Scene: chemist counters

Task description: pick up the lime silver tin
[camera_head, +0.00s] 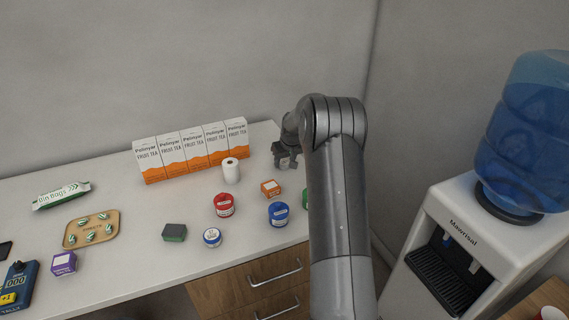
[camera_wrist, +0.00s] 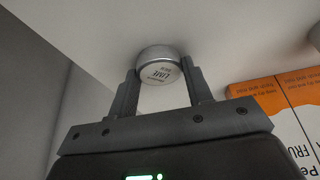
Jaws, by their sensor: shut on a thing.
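The lime silver tin (camera_wrist: 159,66) is a small round silver tin with dark lettering that includes the word LIME. In the wrist view it sits between the two fingers of my gripper (camera_wrist: 160,84), which is shut on it. In the head view my gripper (camera_head: 287,164) is at the right end of the counter, right of the white roll. The tin cannot be made out clearly there.
Orange and white fruit tea boxes (camera_head: 192,151) stand in a row behind. A white roll (camera_head: 231,170), a small orange box (camera_head: 270,188), a red tin (camera_head: 224,204) and a blue tin (camera_head: 278,214) stand nearby. A water cooler (camera_head: 455,240) is at right.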

